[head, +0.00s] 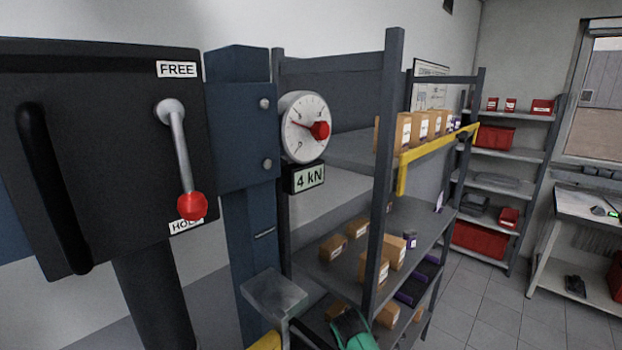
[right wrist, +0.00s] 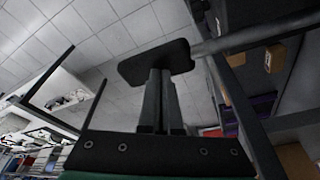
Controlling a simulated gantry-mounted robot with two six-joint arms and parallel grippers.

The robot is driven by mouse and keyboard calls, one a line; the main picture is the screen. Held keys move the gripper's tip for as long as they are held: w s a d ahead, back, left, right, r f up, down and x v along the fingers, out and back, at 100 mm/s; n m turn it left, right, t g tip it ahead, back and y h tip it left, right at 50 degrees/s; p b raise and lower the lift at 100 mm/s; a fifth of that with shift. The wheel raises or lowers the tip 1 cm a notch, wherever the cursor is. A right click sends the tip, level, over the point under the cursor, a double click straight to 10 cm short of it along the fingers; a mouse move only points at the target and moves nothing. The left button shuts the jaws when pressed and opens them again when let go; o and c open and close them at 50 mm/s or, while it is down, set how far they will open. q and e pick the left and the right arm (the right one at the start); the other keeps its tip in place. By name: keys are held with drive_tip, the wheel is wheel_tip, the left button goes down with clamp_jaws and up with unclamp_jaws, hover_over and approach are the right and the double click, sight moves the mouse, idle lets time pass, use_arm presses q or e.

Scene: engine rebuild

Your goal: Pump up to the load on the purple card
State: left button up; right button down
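A gauge (head: 304,127) with a red knob hangs on the blue column, its needle left of the knob. The display (head: 308,178) under it reads 4 kN. On the black box, a lever (head: 179,147) with a red ball points down at HOLD. A grey pad (head: 272,293) sits low by the column. In the right wrist view, my right gripper's fingers (right wrist: 161,75) are close together against a dark pad (right wrist: 137,65) on a rod; a grip around it is not visible. My right gripper's green body shows at the head view's bottom. I cannot identify the purple card. My left gripper is out of view.
A workbench (head: 574,208) is at right; floor between is clear.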

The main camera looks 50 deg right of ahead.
drive_tip(key=shift+f+b, duration=1.15)
idle(0.5)
drive_tip(key=shift+f+b, duration=1.05)
drive_tip(key=shift+f, duration=0.1)
idle(0.4)
drive_tip(key=shift+f+b, duration=0.5)
drive_tip(key=shift+b, duration=0.05)
drive_tip(key=shift+r, duration=0.15)
